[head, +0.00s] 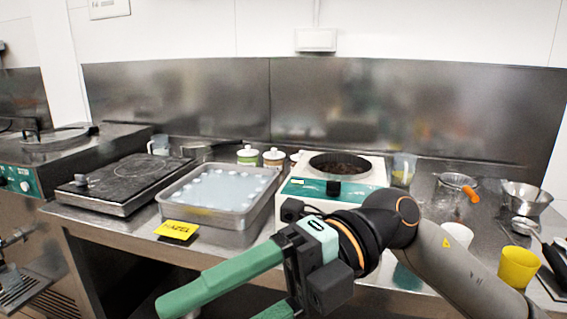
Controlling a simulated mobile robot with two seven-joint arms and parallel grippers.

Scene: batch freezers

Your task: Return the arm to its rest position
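My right arm (440,262) comes in from the lower right and reaches across the front of the steel counter. Its gripper (222,306) has long green fingers pointing to the lower left. The fingers stand apart with nothing seen between them; the lower finger is mostly cut off by the bottom edge. The gripper is in front of the counter's front edge, in the near foreground. My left gripper is not in view.
The steel counter holds a flat hot plate (122,180), a steel pan of pale liquid (240,218), a white-and-teal machine with a round dark opening (372,181), two small lidded jars, a yellow cup (518,268), a white cup (457,234) and a steel bowl (527,198). A yellow label (176,230) is at the front edge.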

